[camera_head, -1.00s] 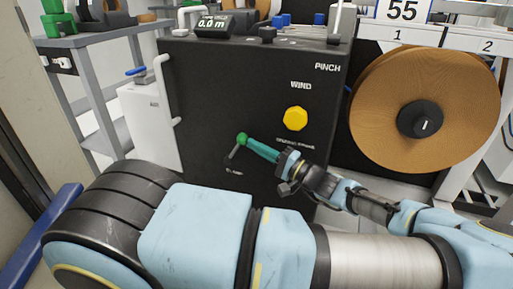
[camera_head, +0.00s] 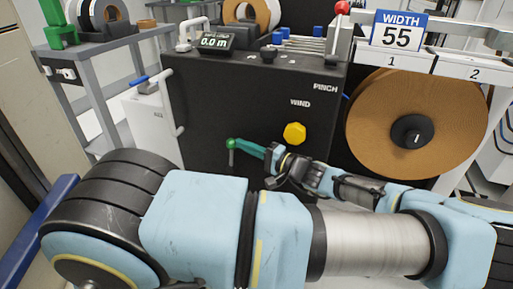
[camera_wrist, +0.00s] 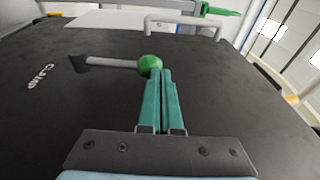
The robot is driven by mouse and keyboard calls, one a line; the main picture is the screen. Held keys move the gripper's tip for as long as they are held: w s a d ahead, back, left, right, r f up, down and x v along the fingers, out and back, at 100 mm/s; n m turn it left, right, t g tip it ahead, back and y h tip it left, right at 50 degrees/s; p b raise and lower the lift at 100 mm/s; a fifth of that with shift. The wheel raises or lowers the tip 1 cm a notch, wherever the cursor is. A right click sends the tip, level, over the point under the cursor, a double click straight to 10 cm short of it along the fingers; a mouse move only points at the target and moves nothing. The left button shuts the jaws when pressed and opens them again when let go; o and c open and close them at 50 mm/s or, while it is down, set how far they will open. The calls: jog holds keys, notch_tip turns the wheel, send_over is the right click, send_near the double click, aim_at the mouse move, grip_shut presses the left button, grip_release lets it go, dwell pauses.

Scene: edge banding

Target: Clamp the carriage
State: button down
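The clamp lever has a green ball knob (camera_wrist: 150,65) and a grey rod (camera_wrist: 110,63) running left to its pivot on the black panel, beside the CLAMP label, in the wrist view. In the head view the green knob (camera_head: 230,143) is at the top and the rod hangs down, nearly upright. My gripper (camera_head: 236,143) reaches it from the right. Its teal fingers (camera_wrist: 161,73) lie side by side, almost closed together, with their tips against or right beside the knob. The knob appears at the tips' side, not between them. The carriage is not clearly identifiable.
The black machine front (camera_head: 225,100) carries a yellow WIND knob (camera_head: 294,133) just right of and above my gripper. A large brown roll (camera_head: 400,125) stands at the right. A grey side table (camera_head: 85,40) is at the left.

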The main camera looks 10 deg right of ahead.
aim_at(232, 142)
jog(key=a, duration=0.1)
jog(key=w+a+r+p, duration=0.1)
jog(key=w+a+p, duration=0.1)
jog(key=shift+a+r, duration=0.25)
jog(key=shift+a, duration=0.05)
jog(key=shift+p+x, duration=0.7)
jog(key=shift+x, duration=0.35)
jog(key=shift+w+a+f, duration=0.15)
jog(key=shift+a, duration=0.3)
jog(key=shift+w+a+f, duration=0.1)
jog(key=shift+a+f, duration=0.05)
jog(key=shift+a, duration=0.35)
jog(key=shift+p, duration=0.3)
